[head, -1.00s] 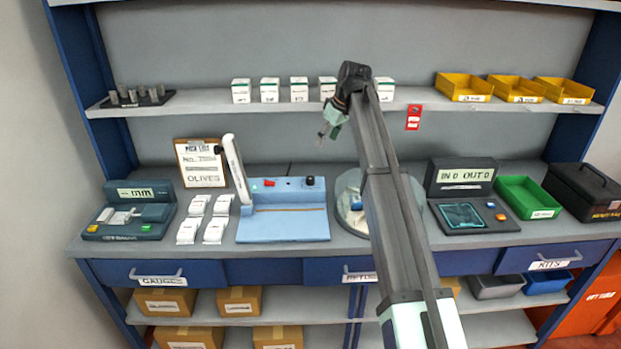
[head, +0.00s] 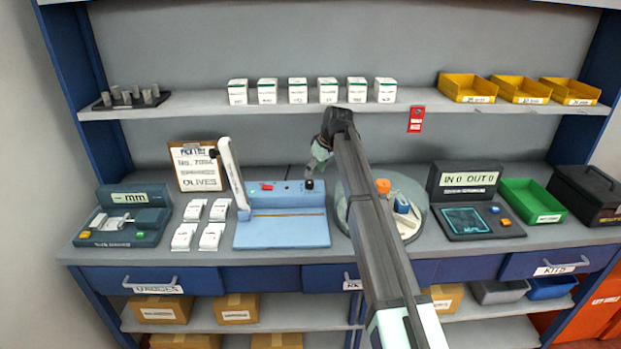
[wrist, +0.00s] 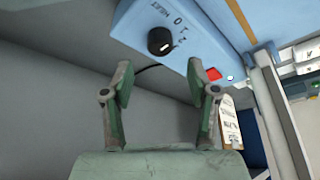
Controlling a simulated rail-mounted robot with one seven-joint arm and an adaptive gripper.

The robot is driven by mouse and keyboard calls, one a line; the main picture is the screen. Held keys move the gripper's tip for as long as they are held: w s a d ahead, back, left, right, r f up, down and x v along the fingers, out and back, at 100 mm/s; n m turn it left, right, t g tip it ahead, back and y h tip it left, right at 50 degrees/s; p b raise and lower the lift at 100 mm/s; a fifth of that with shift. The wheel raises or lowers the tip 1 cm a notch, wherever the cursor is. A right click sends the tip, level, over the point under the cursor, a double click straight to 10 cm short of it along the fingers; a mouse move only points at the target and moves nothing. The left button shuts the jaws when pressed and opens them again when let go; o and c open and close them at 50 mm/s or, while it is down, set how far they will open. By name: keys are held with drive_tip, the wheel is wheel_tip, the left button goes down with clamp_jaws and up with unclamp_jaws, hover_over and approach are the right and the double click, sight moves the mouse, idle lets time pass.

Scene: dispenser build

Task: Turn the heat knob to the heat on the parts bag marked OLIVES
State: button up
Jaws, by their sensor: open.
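The black heat knob (head: 309,184) is at the back right of the blue sealer (head: 285,230). In the wrist view the knob (wrist: 161,41) has a white mark and stands beside the digits and the word HEAT. My gripper (wrist: 160,85) is open and empty, with the knob ahead of its fingertips, apart from them. The pick list clipboard (head: 198,167) shows OLIVES.
The sealer's raised arm (head: 232,172) stands at its left end. A red button (wrist: 214,73) is near the knob. White boxes (head: 298,90) line the shelf above.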

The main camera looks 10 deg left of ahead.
sight(310, 182)
drive_tip(key=shift+p+x, duration=0.55)
drive_tip(key=shift+x, duration=2.45)
clamp_jaws()
